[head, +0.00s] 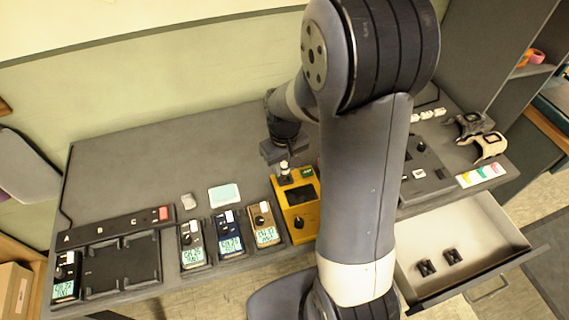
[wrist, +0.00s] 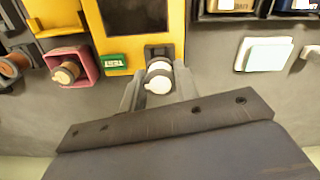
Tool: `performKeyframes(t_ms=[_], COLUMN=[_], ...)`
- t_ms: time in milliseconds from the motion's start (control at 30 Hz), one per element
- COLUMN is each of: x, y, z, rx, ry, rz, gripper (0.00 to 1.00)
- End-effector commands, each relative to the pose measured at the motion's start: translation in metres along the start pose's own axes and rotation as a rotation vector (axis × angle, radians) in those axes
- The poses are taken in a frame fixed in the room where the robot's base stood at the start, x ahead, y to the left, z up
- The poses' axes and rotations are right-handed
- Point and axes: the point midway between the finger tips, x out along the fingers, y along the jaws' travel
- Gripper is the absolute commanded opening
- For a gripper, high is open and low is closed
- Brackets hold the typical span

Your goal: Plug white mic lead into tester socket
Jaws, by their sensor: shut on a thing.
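The white mic lead's plug (wrist: 158,78) is between the two fingers of my gripper (wrist: 160,88), which is shut on it. In the head view the pale plug (head: 284,166) shows below my gripper (head: 283,157). The yellow tester (head: 298,211) lies on the bench beneath, with a dark screen and a green label; it also shows in the wrist view (wrist: 176,14). The dark socket block (wrist: 157,51) on its edge is right by the plug. I cannot tell whether the plug is in the socket or just above it. My arm hides the bench to the tester's right.
Several small screen units, including a brown one (head: 263,226), stand left of the tester, beside a black charging tray (head: 120,263). A pink-red holder (wrist: 83,57) with a tan-topped plug is near the gripper. An open drawer (head: 487,228) juts out at front right.

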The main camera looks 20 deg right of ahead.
Motion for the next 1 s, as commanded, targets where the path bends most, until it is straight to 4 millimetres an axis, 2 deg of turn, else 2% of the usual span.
performKeyframes(t_ms=[1000], x=[0.016], y=[0.000], z=[0.000], rx=[0.000], ry=[0.000], rz=[0.000], gripper=[0.08])
